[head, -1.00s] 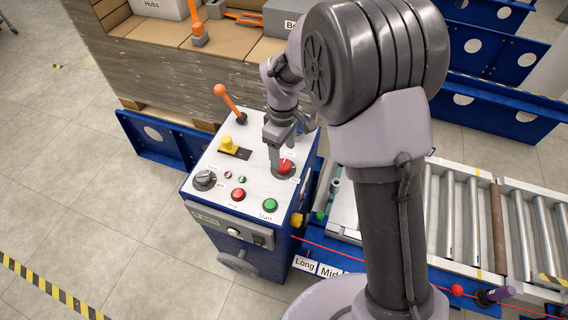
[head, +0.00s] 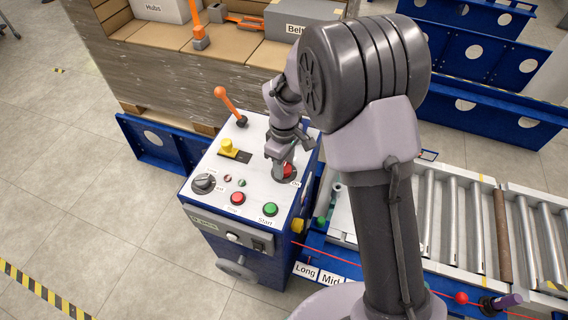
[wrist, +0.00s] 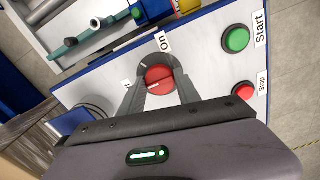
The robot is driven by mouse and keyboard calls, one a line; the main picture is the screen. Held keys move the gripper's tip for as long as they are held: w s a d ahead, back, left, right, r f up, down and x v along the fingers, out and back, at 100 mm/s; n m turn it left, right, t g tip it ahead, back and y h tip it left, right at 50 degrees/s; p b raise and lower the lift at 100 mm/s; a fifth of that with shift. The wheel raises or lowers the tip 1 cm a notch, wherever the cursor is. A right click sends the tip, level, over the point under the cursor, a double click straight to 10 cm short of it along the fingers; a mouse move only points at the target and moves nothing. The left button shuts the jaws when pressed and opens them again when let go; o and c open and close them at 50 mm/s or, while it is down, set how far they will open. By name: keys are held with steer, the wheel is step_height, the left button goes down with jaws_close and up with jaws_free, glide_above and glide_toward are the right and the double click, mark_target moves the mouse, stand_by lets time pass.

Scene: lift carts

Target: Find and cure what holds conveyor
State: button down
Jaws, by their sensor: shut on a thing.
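The control box (head: 225,195) of the conveyor has a white top panel. On it a red rotary knob (head: 287,171) sits near the right edge, beside an "On" label. My gripper (head: 279,158) comes down on this knob and partly hides it. In the wrist view the two fingers are shut on the sides of the red knob (wrist: 159,79), whose pale mark points to lower left. The green Start button (wrist: 236,39) and red Stop button (wrist: 243,90) lie to its right. The roller conveyor (head: 470,225) stands to the right, partly hidden by my arm.
An orange-handled lever (head: 231,106), a yellow knob (head: 228,147) and a black selector (head: 204,183) share the panel. A red cord (head: 345,258) with a red ball runs along the conveyor's front. A wrapped pallet load (head: 180,75) stands behind.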

steer(key=m, duration=0.5)
steer(key=shift+m, duration=0.4)
steer(key=m, duration=0.6)
stand_by(0.5)
steer(key=c, duration=0.9)
jaws_free()
steer(key=shift+o, duration=0.2)
